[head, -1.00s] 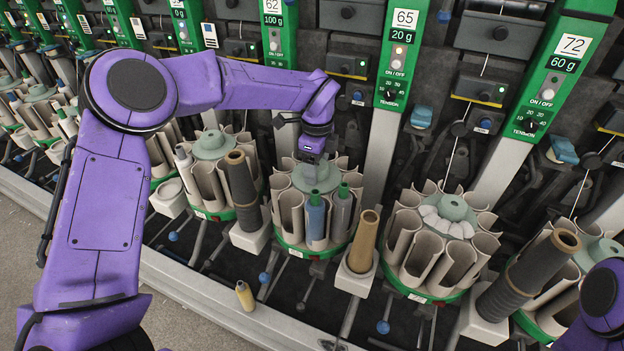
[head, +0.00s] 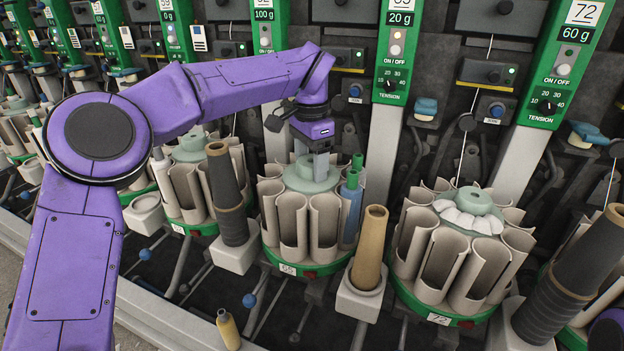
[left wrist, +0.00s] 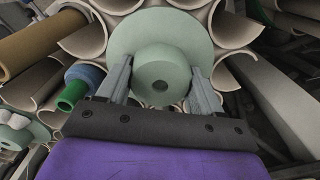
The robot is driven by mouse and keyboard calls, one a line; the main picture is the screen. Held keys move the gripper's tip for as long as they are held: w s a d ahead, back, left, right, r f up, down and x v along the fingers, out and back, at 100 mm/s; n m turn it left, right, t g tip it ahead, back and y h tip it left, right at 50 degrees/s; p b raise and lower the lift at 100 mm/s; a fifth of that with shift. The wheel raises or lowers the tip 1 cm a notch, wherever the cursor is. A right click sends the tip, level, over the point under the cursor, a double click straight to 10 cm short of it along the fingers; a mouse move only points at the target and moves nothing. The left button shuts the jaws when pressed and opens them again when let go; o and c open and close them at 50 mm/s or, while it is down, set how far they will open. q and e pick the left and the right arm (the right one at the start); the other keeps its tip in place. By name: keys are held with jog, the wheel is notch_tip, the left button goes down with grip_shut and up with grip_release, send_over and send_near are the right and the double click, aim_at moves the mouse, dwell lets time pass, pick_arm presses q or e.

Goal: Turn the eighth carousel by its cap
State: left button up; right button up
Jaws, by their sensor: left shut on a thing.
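The carousel (head: 294,222) under my left arm is a ring of beige tubes on a green base, with a small plate that seems to read 65. Its pale green cap (head: 303,177) is a disc with a central knob. My left gripper (head: 321,172) points down at the cap. In the left wrist view its fingers stand on either side of the knob (left wrist: 160,80), shut on it. A blue bobbin (head: 350,208) with a green top sits in the carousel's right side, with another green top behind it. My right gripper is not in view.
A tan cone (head: 370,248) stands on a peg just right of the carousel, and a dark cone (head: 229,195) stands to its left. Another carousel (head: 458,255) with white pieces on its cap is at the right.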

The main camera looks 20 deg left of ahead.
pick_arm(q)
jog(key=n+b, duration=0.2)
jog(key=b, duration=0.1)
jog(key=shift+f+n, duration=0.15)
jog(key=shift+n, duration=0.25)
jog(key=shift+r+n+b, duration=0.2)
jog(key=shift+n+b, duration=0.5)
jog(key=shift+b, duration=0.1)
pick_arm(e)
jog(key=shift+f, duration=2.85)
pick_arm(q)
jog(key=o, duration=1.5)
notch_tip(320, 180, up, 10)
jog(key=p, duration=0.5)
jog(key=shift+r, duration=0.25)
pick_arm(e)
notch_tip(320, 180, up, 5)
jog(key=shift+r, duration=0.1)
